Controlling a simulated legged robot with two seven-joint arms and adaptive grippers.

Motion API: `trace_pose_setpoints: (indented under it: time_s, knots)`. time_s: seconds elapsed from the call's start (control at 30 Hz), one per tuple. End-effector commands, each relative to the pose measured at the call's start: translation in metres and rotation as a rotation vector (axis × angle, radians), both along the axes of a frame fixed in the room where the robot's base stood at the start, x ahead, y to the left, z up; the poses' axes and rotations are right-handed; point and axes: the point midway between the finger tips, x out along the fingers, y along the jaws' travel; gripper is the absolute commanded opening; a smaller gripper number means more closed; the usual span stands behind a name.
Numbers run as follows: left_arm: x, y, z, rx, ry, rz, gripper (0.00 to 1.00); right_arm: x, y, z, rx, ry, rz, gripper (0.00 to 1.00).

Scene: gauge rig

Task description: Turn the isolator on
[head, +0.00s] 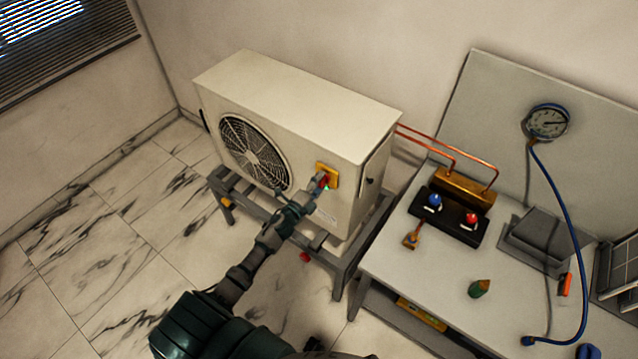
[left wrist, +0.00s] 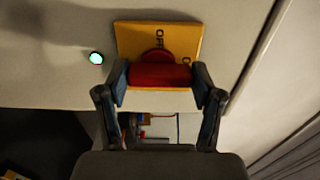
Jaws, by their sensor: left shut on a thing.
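The isolator is a yellow plate (head: 333,171) with a red handle, on the front of the cream fan unit (head: 300,110). In the left wrist view its plate (left wrist: 187,37) shows "OFF" lettering, turned sideways. The red handle (left wrist: 158,76) lies crosswise in that view, with a finger at each end. My left gripper (head: 319,187) is shut on this handle, and its fingers hide part of it in the head view. My right gripper is not in view.
The fan unit stands on a grey frame (head: 340,262). To the right, a table (head: 395,262) bears a manifold with blue (head: 433,201) and red (head: 471,219) knobs. A pressure gauge (head: 547,122) with a blue hose is above it. Copper pipes link unit and manifold. The floor at left is clear.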

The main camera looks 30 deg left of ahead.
Motion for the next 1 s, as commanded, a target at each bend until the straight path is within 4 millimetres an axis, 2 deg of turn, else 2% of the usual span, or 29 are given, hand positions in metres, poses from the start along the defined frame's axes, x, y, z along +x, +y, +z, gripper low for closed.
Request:
trace_pose_setpoints:
  time_s: [0.03,0.17,0.2,0.3,0.67,0.77,1.0]
  knots:
    - [-0.003,-0.002,-0.008,0.005,0.013,-0.003,0.32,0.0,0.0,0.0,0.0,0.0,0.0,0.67]
    - [-0.003,-0.002,-0.008,0.005,0.014,-0.003,0.32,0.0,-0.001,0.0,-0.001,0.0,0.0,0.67]
    - [-0.003,-0.002,-0.008,0.005,0.014,-0.003,0.69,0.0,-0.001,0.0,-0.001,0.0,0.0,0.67]
    - [-0.003,-0.002,-0.008,0.005,0.014,-0.002,0.92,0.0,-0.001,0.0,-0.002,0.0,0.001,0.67]
    - [-0.004,-0.001,-0.004,0.002,0.006,-0.001,0.92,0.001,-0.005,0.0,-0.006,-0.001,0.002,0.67]
    - [-0.015,0.0,-0.005,0.003,0.008,-0.002,0.92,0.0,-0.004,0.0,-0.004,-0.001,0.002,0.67]
    - [-0.067,0.004,-0.006,0.003,0.01,-0.002,0.92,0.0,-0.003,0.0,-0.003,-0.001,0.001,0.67]
